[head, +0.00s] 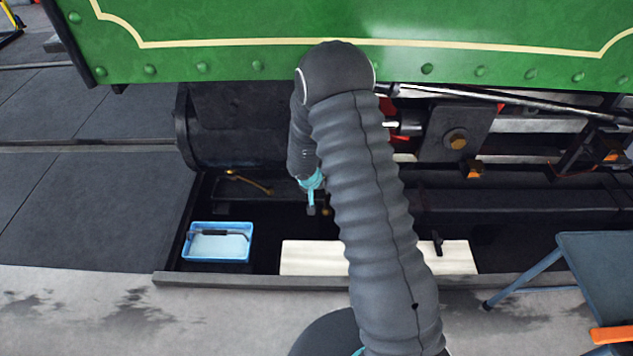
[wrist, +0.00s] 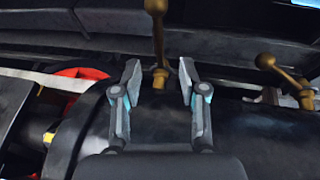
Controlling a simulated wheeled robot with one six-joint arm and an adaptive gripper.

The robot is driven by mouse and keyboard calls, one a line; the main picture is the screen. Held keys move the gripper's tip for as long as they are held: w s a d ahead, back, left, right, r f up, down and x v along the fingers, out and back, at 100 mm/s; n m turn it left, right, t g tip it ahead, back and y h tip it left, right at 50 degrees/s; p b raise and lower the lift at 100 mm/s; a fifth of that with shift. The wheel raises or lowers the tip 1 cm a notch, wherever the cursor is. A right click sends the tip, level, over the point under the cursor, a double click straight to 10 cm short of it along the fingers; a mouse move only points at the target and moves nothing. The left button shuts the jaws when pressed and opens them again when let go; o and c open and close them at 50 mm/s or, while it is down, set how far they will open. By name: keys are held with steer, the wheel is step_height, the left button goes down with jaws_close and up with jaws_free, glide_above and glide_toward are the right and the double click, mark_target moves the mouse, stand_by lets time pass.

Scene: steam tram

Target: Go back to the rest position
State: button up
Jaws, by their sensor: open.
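My gripper (head: 312,206) hangs low in the head view, in front of the dark underside of the green tram and above the pit. Its fingers are largely hidden there by my arm and the shadow. In the wrist view my gripper (wrist: 160,78) is open, with its two grey fingers spread apart. A brass lever (wrist: 158,35) shows between and beyond the fingertips, with a visible gap on each side. The gripper holds nothing.
The green tram side (head: 220,30) overhangs the pit. A blue tray (head: 218,258) and a white board (head: 310,258) lie below. A blue-grey folding chair (head: 595,262) stands at right. In the wrist view a second brass lever (wrist: 280,73) and a red part (wrist: 85,75) flank the fingers.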

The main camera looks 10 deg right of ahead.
steer(key=s+a+m+y, duration=0.2)
steer(key=a+y, duration=0.2)
steer(key=a, duration=0.4)
steer(key=s+a+r+n+g+y, duration=0.1)
steer(key=s+a+r+y, duration=0.1)
steer(key=s+r, duration=0.4)
steer(key=s+a+r+n+g+y, duration=0.1)
steer(key=s+a+r, duration=0.15)
steer(key=r, duration=0.55)
steer(key=s+d+r+t+h, duration=0.1)
steer(key=s+d+r, duration=0.3)
steer(key=s+r, duration=0.4)
steer(key=s+d+r+n+t+h, duration=0.1)
steer(key=s+d+r, duration=0.3)
steer(key=s+r, duration=0.4)
steer(key=s+d+r+n+t+h, duration=0.1)
steer(key=s+d+r, duration=0.3)
steer(key=s+r, duration=0.4)
steer(key=shift+d+t+h, duration=0.3)
steer(key=shift+d+h, duration=0.1)
steer(key=shift+h, duration=0.1)
